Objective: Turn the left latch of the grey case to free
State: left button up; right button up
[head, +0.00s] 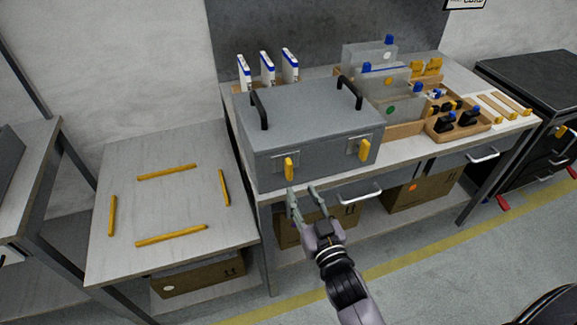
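The grey case (310,120) stands shut on the workbench, with two black handles on its lid. Its left latch (289,168) is yellow and points roughly upright on the front face. Its right latch (364,150) is also yellow and roughly upright. My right gripper (304,190) is in front of the case, just below and to the right of the left latch. Its two fingers are apart with nothing between them, and I see no contact with the latch. My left gripper is not in view.
A low table (200,256) at the left carries several yellow strips and is otherwise bare. Wooden trays (478,126) with dark parts and grey panels stand right of the case. White boxes (290,66) stand behind it. A drawer handle (360,193) juts from the bench front.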

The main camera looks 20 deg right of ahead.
aim_at(290, 172)
jog(key=w+p, duration=0.1)
jog(key=w, duration=0.9)
jog(key=shift+w+a, duration=0.15)
jog(key=shift+c, duration=0.4)
grip_shut()
